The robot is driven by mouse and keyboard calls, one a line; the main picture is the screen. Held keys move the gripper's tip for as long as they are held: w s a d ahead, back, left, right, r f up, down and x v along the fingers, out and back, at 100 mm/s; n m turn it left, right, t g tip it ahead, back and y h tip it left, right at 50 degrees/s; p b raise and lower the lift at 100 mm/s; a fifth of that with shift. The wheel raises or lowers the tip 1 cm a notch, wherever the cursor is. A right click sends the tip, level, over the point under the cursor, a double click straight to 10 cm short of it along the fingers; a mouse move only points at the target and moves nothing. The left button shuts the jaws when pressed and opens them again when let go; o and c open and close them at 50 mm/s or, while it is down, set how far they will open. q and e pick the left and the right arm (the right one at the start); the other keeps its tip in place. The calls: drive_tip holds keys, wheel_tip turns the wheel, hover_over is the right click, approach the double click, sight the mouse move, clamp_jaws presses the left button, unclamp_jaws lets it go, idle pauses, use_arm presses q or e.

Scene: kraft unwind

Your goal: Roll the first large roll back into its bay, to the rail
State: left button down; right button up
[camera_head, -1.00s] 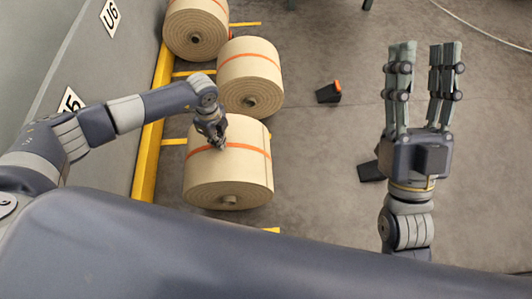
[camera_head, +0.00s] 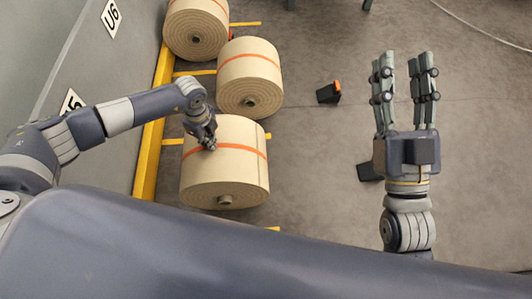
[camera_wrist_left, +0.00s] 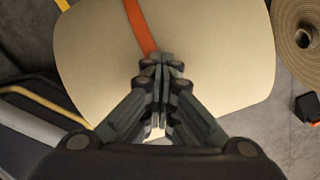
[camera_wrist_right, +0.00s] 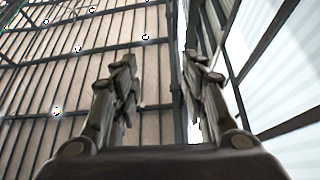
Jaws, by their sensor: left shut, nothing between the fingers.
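The nearest large kraft roll (camera_head: 225,180) lies on its side on the floor with an orange band around it. Its near end shows a core. My left gripper (camera_head: 210,145) is shut and empty, its fingertips at the roll's upper surface by the orange band. In the left wrist view the shut fingertips (camera_wrist_left: 162,62) lie over the band on the roll (camera_wrist_left: 220,60); whether they touch I cannot tell. The yellow rail (camera_head: 147,160) runs along the wall to the left of the roll, with a gap between. My right gripper (camera_head: 405,75) is open and empty, held up at the right.
Two more banded rolls, one middle (camera_head: 250,78) and one far (camera_head: 195,28), stand beyond along the wall. Yellow floor marks (camera_head: 172,142) divide the bays. A black wedge with an orange top (camera_head: 329,93) lies on the floor, and another dark wedge (camera_head: 368,171) is partly hidden by my right gripper.

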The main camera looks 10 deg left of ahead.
sight(200, 149)
use_arm(q)
drive_tip(key=shift+s+a, duration=0.2)
drive_tip(key=shift+a, duration=0.3)
drive_tip(key=shift+s+a, duration=0.1)
drive_tip(key=shift+a, duration=0.45)
drive_tip(key=shift+s+a+p, duration=0.2)
drive_tip(key=shift+a+p, duration=0.2)
drive_tip(key=shift+a, duration=0.2)
drive_tip(key=shift+s+a+f, duration=0.1)
drive_tip(key=shift+s+a, duration=0.1)
drive_tip(key=shift+a, duration=0.4)
drive_tip(key=shift+s+a+f, duration=0.1)
drive_tip(key=shift+s+a, duration=0.05)
drive_tip(key=shift+a, duration=0.45)
drive_tip(key=shift+s+a, duration=0.15)
drive_tip(key=shift+a, duration=0.4)
drive_tip(key=shift+s+a+p, duration=0.15)
drive_tip(key=shift+a+p, duration=0.15)
drive_tip(key=shift+a, duration=0.3)
use_arm(e)
wheel_tip(200, 149, down, 6)
drive_tip(key=w+g+h, duration=0.1)
drive_tip(key=w+g, duration=0.1)
drive_tip(key=g, duration=0.1)
drive_tip(key=shift+d+f+g, duration=0.15)
drive_tip(key=shift+f+g, duration=0.05)
drive_tip(key=shift+g, duration=0.2)
drive_tip(key=shift+w, duration=0.1)
